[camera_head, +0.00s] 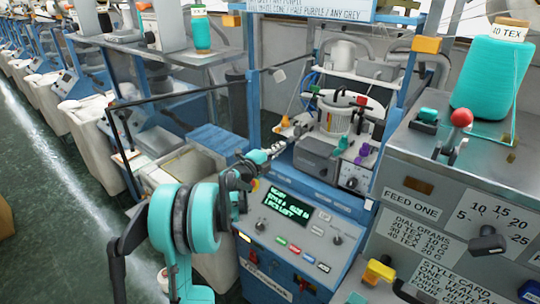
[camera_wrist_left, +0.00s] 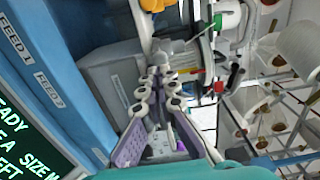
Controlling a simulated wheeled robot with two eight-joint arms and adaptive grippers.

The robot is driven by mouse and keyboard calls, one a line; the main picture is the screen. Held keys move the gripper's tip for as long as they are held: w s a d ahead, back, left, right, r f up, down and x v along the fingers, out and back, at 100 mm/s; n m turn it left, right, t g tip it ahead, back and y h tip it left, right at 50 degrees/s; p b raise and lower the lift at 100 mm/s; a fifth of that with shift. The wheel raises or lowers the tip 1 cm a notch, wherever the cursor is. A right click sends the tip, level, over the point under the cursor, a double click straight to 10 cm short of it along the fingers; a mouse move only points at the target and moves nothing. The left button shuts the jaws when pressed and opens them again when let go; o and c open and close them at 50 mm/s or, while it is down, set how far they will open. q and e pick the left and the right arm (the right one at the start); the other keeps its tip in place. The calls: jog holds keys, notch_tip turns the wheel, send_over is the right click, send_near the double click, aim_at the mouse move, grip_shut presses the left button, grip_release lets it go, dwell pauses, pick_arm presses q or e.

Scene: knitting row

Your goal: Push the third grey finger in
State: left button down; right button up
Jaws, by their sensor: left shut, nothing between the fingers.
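My left gripper (camera_head: 298,131) reaches in from the left at the front of the small knitting head (camera_head: 336,121). Its fingers are shut and empty; they also show close together in the left wrist view (camera_wrist_left: 164,75). The tips are close to the grey block (camera_wrist_left: 115,80) below the knitting head, and I cannot tell whether they touch it. The grey fingers are too small and too covered by my gripper to tell apart, so I cannot say which is the third or how far in any stands. My right gripper is not in view.
The control panel with a lit green display (camera_head: 286,207) lies below my left arm. At the right, a grey cabinet carries a red-knobbed lever (camera_head: 461,118) and a teal yarn cone (camera_head: 490,78).

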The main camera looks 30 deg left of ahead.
aim_at(289, 140)
pick_arm(q)
jog(key=shift+w+d, duration=0.1)
jog(key=shift+w, duration=1.4)
jog(key=w, duration=0.3)
jog(key=shift+w+d, duration=0.15)
jog(key=shift+w, duration=0.1)
jog(key=shift+s+r, duration=0.1)
jog(key=shift+r, duration=0.05)
